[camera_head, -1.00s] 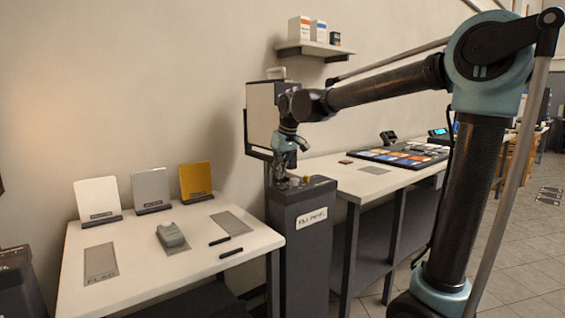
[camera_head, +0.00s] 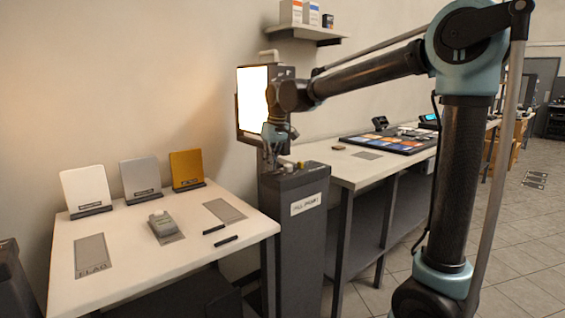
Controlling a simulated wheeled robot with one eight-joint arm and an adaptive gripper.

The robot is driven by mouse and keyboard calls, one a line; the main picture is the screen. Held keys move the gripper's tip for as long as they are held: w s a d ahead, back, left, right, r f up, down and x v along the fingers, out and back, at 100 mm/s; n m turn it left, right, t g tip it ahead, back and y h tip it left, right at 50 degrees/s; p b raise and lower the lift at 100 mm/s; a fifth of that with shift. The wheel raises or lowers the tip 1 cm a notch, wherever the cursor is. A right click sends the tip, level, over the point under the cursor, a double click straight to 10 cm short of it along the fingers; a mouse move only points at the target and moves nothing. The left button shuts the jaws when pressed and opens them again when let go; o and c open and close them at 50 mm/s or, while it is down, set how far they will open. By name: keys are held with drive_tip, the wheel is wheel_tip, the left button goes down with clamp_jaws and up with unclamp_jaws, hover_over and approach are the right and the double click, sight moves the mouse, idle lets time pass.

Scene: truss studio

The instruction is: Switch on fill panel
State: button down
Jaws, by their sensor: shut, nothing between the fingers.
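The fill panel (camera_head: 252,98) is a flat lamp behind my arm, and its face glows bright white. Below it stands a dark grey pedestal (camera_head: 298,235) with a white label that appears to read "FILL PANEL". Small knobs or buttons (camera_head: 287,168), one whitish and one yellowish, sit on the pedestal's top. My gripper (camera_head: 272,163) is shut and empty, pointing down over the left part of the pedestal top. I cannot tell whether its tips touch the top or a control there. My wrist hides part of the panel's right side.
On the left, a white table (camera_head: 140,278) holds white, grey and gold cards (camera_head: 187,169) in stands, a small grey device (camera_head: 164,226) and two black sticks. A bench (camera_head: 350,178) with a colourful board (camera_head: 388,143) stands right of the pedestal. A shelf (camera_head: 305,31) hangs above.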

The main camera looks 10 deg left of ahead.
drive_tip(key=shift+a, duration=0.1)
drive_tip(key=shift+s, duration=0.1)
drive_tip(key=shift+s+d+r, duration=0.35)
drive_tip(key=shift+s+d, duration=0.05)
drive_tip(key=shift+d, duration=0.2)
drive_tip(key=w+a+v, duration=0.2)
drive_tip(key=v, duration=1.1)
drive_tip(key=shift+a+r, duration=0.25)
drive_tip(key=shift+r, duration=0.4)
